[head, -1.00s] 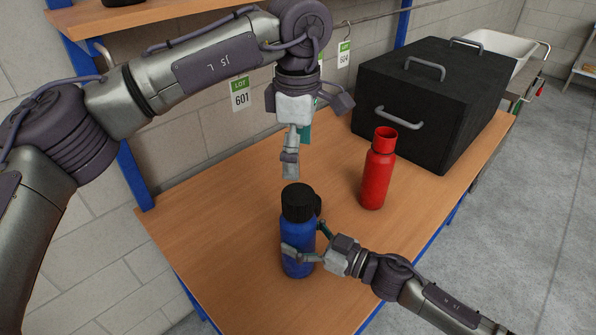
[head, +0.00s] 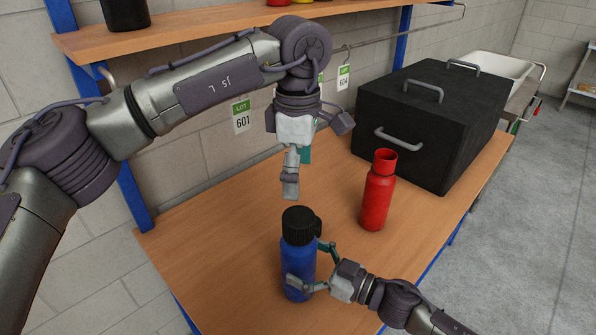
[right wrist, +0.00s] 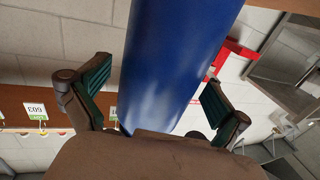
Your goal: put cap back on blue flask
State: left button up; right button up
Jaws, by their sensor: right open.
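The blue flask (head: 298,262) stands upright on the wooden table, with a black cap (head: 300,221) sitting on its top. Whether the cap is screwed tight cannot be told. My right gripper (head: 313,266) is open, with its fingers on either side of the flask body. In the right wrist view the blue flask (right wrist: 180,60) passes between the spread fingers (right wrist: 150,90), with gaps showing beside it. My left gripper (head: 291,188) points down just above and behind the cap, apart from it in the picture. Its finger opening is unclear from this side.
A black box (head: 430,125) with grey handles fills the table's back right. A shelf (head: 200,32) runs above the table (head: 215,235). The table's left part is clear.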

jog(key=v, duration=1.1)
